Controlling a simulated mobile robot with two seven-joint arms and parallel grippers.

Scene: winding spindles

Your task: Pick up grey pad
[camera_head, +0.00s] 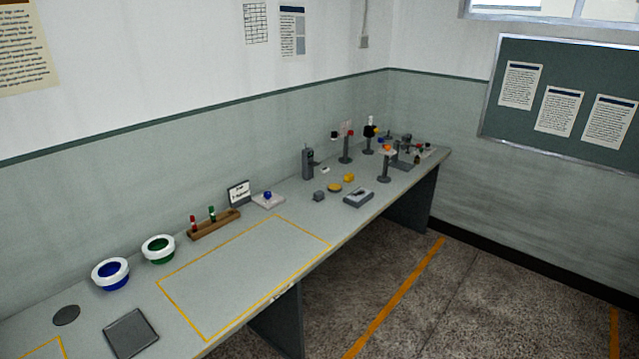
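A flat dark grey square pad (131,333) with a slightly raised rim lies on the bench (235,285) at the lower left, near its front edge. A flat dark grey round disc (66,315) lies to its upper left, apart from it. I cannot tell from looks alone which of the two is the grey pad. A small grey block (319,196) sits farther along the bench. Neither of my grippers is in view.
A wooden rack (214,225) holds red and green items. A yellow-outlined area on the bench is empty. Several stands and small parts crowd the far end (384,165).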

